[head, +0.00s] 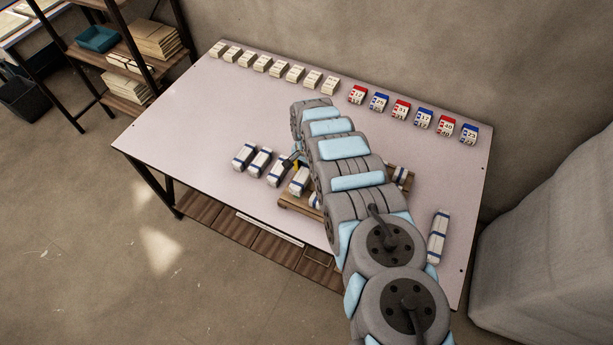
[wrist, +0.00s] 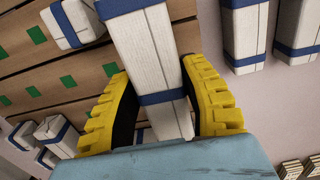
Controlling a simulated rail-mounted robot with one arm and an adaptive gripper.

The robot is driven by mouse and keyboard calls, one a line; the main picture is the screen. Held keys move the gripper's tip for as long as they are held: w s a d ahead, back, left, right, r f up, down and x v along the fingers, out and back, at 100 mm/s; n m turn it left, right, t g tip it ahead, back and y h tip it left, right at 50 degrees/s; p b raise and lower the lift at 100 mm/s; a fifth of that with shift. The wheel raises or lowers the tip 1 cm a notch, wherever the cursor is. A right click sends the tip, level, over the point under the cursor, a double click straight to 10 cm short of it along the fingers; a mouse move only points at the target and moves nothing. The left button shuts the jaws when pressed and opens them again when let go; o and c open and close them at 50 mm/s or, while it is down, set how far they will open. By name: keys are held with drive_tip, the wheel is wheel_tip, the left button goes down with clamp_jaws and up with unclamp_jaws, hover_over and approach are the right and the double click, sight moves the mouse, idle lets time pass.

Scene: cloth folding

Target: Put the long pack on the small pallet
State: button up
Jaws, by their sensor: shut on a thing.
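My gripper (wrist: 160,110) is shut on a white pack with blue bands (wrist: 150,50), which runs out of the wrist view's top. The held pack also shows in the head view (head: 300,182), partly hidden by my arm. It is over or beside a wooden pallet (head: 288,201), seen in the wrist view (wrist: 75,75) with green squares on its slats; I cannot tell whether they touch. A longer white pack with blue bands (head: 438,236) lies on the table at the right. My arm hides much of the pallet, so I cannot tell its full size.
Other packs (head: 400,176) are at the pallet's right part. Cream stacks (head: 263,64) and red and blue numbered blocks (head: 401,109) line the back edge. The table's left is clear.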

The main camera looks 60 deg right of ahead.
sight(307, 174)
drive_tip(key=shift+w+d+f+b, duration=0.1)
drive_tip(key=shift+d+f+b, duration=0.15)
drive_tip(key=shift+f+b, duration=0.45)
wheel_tip(307, 174, down, 2)
drive_tip(key=b, duration=0.3)
drive_tip(key=shift+f, duration=0.25)
drive_tip(key=shift+r, duration=0.1)
drive_tip(key=o, duration=1.2)
